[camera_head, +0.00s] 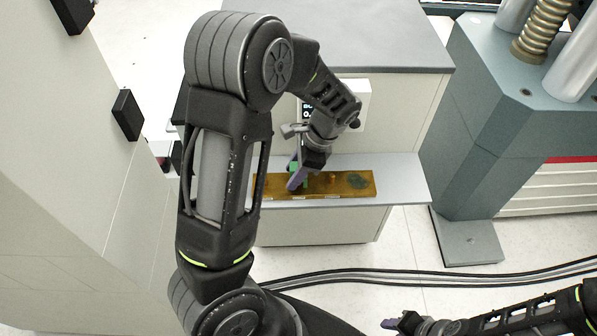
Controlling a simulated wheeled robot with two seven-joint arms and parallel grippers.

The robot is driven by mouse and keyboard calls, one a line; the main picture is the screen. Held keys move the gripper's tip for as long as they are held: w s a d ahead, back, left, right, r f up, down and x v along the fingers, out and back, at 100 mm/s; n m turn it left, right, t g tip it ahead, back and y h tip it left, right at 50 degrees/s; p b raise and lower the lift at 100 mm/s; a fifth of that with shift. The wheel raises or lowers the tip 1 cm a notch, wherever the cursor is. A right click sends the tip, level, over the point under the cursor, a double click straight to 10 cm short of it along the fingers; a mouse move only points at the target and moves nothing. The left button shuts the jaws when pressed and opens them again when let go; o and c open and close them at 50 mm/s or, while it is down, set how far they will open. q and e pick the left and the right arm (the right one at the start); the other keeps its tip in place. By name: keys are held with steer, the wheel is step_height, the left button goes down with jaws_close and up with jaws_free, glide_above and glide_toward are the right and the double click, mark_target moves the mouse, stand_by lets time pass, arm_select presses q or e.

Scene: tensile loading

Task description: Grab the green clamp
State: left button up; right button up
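The green clamp (294,168) shows as a small green patch at the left gripper's fingers, over a flat brown tray (318,188) on the grey shelf. My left gripper (294,181) points down at the tray, with a purple finger beside the green. The fingers and arm hide most of the clamp. I cannot tell whether the fingers are closed on it or apart. My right gripper (388,323) is low at the bottom right, away from the shelf, with a purple tip showing; its opening cannot be made out.
The shelf (405,180) juts from a cabinet with a dark grey top (340,35). A darker green round patch (358,181) lies on the tray's right part. A large blue-grey machine (490,130) stands at right. Black cables (420,275) cross the floor.

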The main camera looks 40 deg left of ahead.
mark_target(294, 166)
arm_select(q)
jaws_close()
stand_by(0.5)
step_height(294, 166, up, 18)
steer(key=p, duration=0.2)
stand_by(0.5)
stand_by(0.5)
